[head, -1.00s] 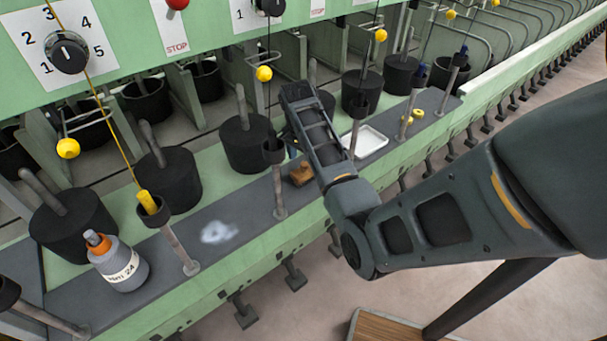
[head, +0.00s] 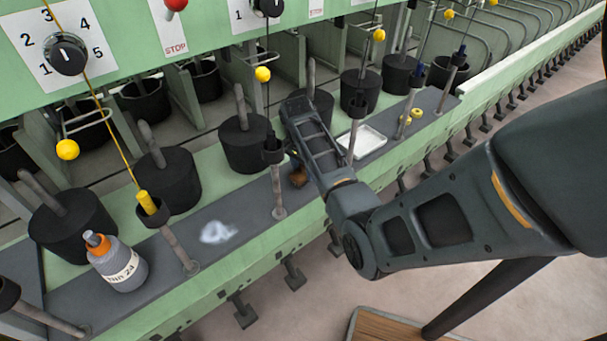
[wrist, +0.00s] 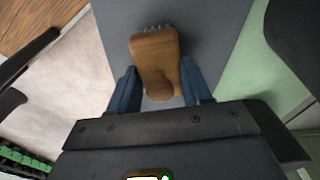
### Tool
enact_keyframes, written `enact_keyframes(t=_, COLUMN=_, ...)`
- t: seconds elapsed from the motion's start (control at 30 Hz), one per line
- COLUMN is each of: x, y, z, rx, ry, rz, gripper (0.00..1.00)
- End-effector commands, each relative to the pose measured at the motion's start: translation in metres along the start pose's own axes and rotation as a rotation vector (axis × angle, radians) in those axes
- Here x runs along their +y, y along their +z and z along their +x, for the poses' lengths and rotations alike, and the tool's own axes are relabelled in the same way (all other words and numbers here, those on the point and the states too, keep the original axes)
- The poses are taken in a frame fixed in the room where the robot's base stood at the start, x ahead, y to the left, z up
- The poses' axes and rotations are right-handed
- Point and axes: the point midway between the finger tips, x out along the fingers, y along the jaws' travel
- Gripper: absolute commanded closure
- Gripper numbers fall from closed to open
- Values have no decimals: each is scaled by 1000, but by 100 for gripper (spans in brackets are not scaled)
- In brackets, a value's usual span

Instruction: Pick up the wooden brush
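The wooden brush (wrist: 155,55) lies on the grey ledge, its bristles toward the top of the wrist view and its rounded knob end toward my gripper. In the head view only a small brown part of the brush (head: 298,178) shows beside my gripper; the rest is hidden. My gripper (wrist: 160,78) is over the brush, with one blue finger on each side of it. The fingers stand apart, with the narrower part of the brush between them. I cannot tell whether either finger touches the wood.
The grey ledge (head: 250,205) also carries a white tray (head: 362,141) to the right, a grey bottle with an orange cap (head: 118,265) and a whitish patch (head: 218,232) to the left. Upright posts (head: 277,190) and black cans (head: 168,180) stand close by.

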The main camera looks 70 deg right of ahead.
Motion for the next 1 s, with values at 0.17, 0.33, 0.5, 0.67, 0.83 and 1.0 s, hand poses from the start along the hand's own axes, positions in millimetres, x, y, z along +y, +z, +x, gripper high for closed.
enact_keyframes(t=0.17, x=0, y=0, z=0, rx=0, ry=0, rz=0, gripper=74)
enact_keyframes(t=0.33, x=0, y=0, z=0, rx=0, ry=0, rz=0, gripper=85)
enact_keyframes(t=0.5, x=0, y=0, z=0, rx=0, ry=0, rz=0, gripper=85)
enact_keyframes(t=0.67, x=0, y=-1, z=-6, rx=1, ry=-2, rz=0, gripper=85)
enact_keyframes(t=0.83, x=-1, y=-4, z=-27, rx=2, ry=-4, rz=0, gripper=85)
enact_keyframes(t=1.0, x=21, y=-12, z=-51, rx=1, ry=-1, rz=3, gripper=85)
